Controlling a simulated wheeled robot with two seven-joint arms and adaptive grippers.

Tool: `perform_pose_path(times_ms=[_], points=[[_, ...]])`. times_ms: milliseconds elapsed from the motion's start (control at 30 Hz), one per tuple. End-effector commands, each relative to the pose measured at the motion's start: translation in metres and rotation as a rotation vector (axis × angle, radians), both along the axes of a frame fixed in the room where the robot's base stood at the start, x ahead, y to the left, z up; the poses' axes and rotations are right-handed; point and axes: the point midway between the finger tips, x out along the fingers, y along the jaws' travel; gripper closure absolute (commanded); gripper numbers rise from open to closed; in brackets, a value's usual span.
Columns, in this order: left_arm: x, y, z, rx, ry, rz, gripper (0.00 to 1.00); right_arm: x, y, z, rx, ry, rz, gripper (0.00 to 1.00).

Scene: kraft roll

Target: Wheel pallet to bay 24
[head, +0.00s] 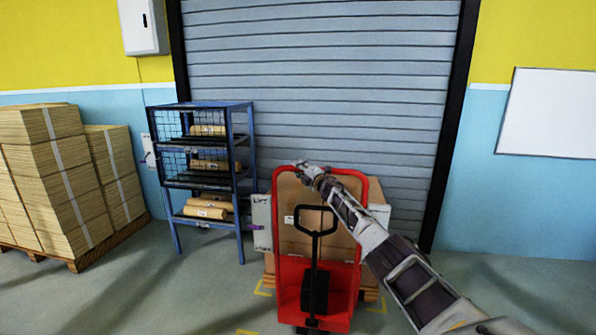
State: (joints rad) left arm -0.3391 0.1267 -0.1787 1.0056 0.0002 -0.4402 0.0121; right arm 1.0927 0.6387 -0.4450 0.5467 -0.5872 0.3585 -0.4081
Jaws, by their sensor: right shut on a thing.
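A red pallet truck (340,322) with a red hoop frame and a black handle (315,225) stands upright in the middle of the head view. Behind it, brown boxes (290,240) sit on a wooden pallet (369,294), partly hidden by the truck. My right gripper (306,170) is shut on the top bar of the red hoop, near its middle. My right arm comes in from the lower right. My left gripper is out of view. Yellow floor marks (262,289) show around the pallet; no bay number is readable.
A blue wire rack (241,215) with kraft rolls (205,211) stands just left of the truck. Stacked cartons on a pallet (62,180) stand farther left. A closed grey shutter (320,80) is behind. The floor (150,300) at front left is clear.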

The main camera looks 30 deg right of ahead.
Motion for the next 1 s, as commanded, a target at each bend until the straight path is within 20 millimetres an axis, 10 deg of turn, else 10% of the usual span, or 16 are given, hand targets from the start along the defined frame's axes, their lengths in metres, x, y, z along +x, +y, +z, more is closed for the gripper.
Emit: perform_pose_path(times_ms=[200,233,400,1000], points=[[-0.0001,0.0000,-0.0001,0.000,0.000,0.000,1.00,0.0000,0.0021,-0.0082,-0.003,0.011,0.003,1.00],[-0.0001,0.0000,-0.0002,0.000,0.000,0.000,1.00,0.0001,0.0023,-0.0085,-0.003,0.011,0.004,0.75],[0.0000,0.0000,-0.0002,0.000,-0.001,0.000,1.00,0.0001,0.0023,-0.0083,-0.003,0.011,0.004,0.54],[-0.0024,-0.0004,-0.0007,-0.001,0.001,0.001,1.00,-0.0029,0.0003,-0.0043,-0.002,0.004,0.002,0.54]])
